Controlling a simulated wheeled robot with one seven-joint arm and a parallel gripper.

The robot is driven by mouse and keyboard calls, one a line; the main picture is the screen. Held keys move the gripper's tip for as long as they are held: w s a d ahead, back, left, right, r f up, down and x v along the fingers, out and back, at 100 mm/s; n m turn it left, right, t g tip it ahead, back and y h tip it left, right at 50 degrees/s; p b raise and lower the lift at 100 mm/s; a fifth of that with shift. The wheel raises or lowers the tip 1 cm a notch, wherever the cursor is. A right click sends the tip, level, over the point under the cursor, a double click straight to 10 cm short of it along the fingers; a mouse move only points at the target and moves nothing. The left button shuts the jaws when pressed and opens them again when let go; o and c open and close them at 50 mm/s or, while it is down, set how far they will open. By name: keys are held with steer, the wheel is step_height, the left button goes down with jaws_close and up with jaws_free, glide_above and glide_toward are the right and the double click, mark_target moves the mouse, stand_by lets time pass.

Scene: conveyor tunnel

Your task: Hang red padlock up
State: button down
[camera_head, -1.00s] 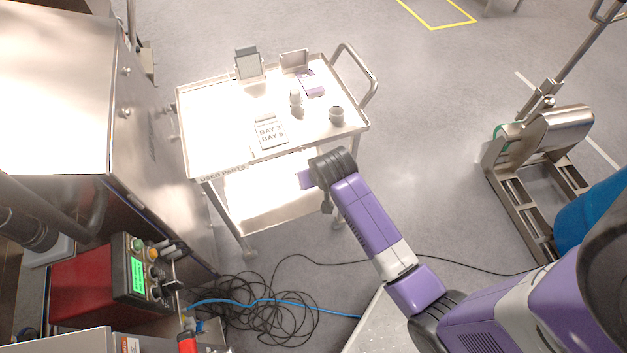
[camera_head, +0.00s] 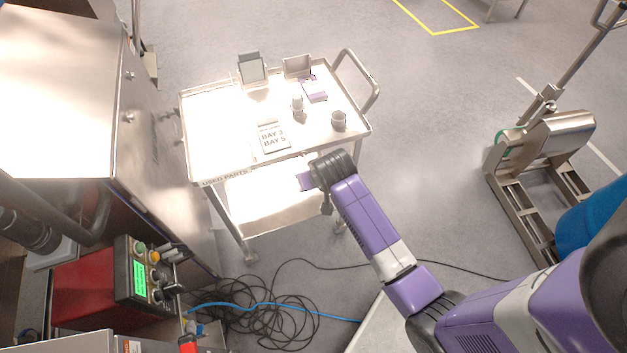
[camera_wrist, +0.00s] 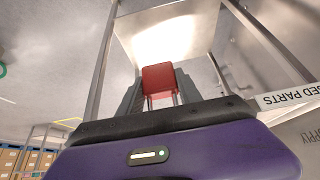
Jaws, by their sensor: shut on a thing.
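The red padlock (camera_wrist: 158,78) shows in the wrist view as a red block with thin metal legs towards the palm. My gripper (camera_wrist: 159,92) is shut on it, with one dark finger on each side. In the head view my gripper's purple body (camera_head: 307,181) is at the front edge of the white cart, over its lower shelf. The fingers and the padlock are hidden there. I cannot make out a hook or hanging place in either view.
The cart (camera_head: 222,165), labelled "USED PARTS", carries a "BAY 3 BAY 5" sign (camera_head: 272,138), a grey cup (camera_head: 338,121), a small bottle (camera_head: 297,106) and upright holders. A steel cabinet (camera_head: 150,150) and red control box (camera_head: 85,290) stand left. Loose cables (camera_head: 265,315) lie on the floor.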

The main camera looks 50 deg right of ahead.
steer(key=shift+w+d+b, duration=0.25)
steer(key=shift+w+d, duration=0.45)
steer(key=shift+w, duration=0.3)
steer(key=shift+w+d+b, duration=0.2)
steer(key=shift+w+d, duration=0.45)
steer(key=shift+w, duration=0.35)
steer(key=shift+f+b, duration=0.45)
steer(key=shift+f, duration=0.35)
steer(key=c, duration=0.7)
jaws_free()
steer(key=shift+v, duration=3.95)
